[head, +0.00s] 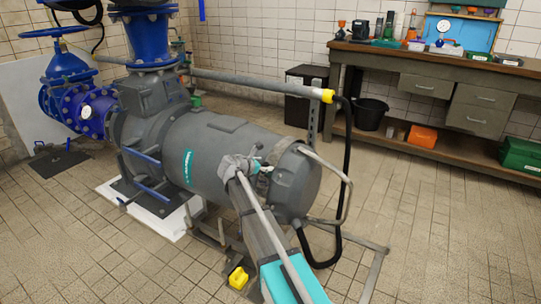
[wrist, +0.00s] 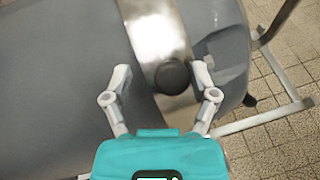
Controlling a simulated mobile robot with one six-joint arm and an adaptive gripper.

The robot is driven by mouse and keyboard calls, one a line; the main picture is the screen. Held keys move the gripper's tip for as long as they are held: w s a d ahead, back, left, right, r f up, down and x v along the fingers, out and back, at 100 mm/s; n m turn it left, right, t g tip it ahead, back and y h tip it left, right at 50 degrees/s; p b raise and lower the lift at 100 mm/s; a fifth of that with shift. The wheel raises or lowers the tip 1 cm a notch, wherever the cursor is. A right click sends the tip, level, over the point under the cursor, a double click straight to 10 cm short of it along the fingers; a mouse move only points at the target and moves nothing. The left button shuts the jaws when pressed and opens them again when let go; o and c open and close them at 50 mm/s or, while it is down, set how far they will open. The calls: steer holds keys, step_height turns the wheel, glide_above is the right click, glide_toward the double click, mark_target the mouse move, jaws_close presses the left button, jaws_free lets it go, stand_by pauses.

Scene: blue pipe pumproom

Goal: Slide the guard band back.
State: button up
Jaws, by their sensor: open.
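The guard band (wrist: 150,28) is a shiny metal strip around the grey pump motor (wrist: 60,60), seen in the wrist view. A round black knob (wrist: 173,77) stands out from it. My gripper (wrist: 161,74) is open, with one finger on each side of the knob. The right finger is close to the knob; a wider gap shows on the left. I cannot tell whether either finger touches it. In the head view my gripper (head: 243,166) is at the right end of the motor (head: 212,150) and hides part of the band area.
A bent grey rail (head: 345,185) and a black hose (head: 347,140) stand just right of the motor's end. A yellow block (head: 238,278) lies on the floor near my arm. A workbench (head: 430,85) stands at the back right. The tiled floor at the right is clear.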

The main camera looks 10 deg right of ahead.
steer(key=w+a, duration=0.3)
steer(key=shift+w+a, duration=0.15)
steer(key=shift+w, duration=0.15)
steer(key=p+v, duration=0.6)
steer(key=v, duration=0.8)
steer(key=s+d+r+m+g+y+p, duration=0.3)
steer(key=s+d+r+m+p, duration=0.2)
steer(key=s+p, duration=0.5)
steer(key=s+d+r+m+g+y+p, duration=0.3)
steer(key=s+d+r+m+p, duration=0.2)
steer(key=s+r+m+p, duration=0.4)
steer(key=shift+s+d+r+m+p, duration=0.2)
steer(key=shift+s+d+m+p, duration=0.25)
steer(key=shift+p, duration=1.8)
steer(key=shift+a, duration=0.1)
steer(key=shift+f, duration=0.1)
